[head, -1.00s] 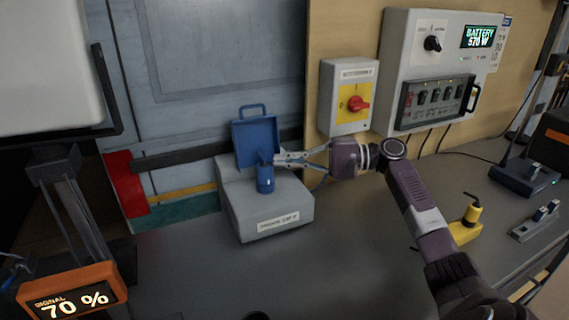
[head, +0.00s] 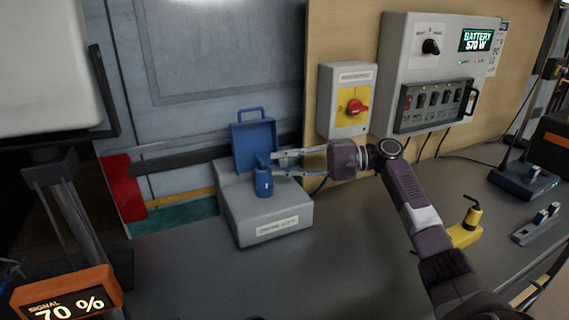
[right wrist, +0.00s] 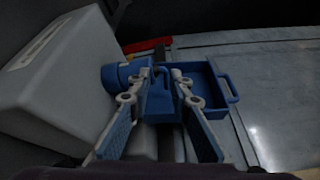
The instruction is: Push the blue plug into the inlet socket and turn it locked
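The blue plug (head: 264,183) is a short cylinder with a narrower angled top. It stands upright at the grey inlet box (head: 272,218), in front of the raised blue lid (head: 256,143). How deep it sits in the socket is hidden. My right gripper (head: 275,163) reaches in from the right, its fingers spread beside the plug's top. In the right wrist view, the fingertips (right wrist: 162,76) are apart on either side of a blue part, and the plug's round body (right wrist: 116,77) shows to the left. Contact is unclear. My left gripper is not visible.
A yellow plug (head: 466,228) stands on the grey counter at right. A red rotary switch (head: 356,107) and a battery panel (head: 432,70) are on the wall behind my arm. A signal display (head: 68,298) is at front left. The counter's front middle is clear.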

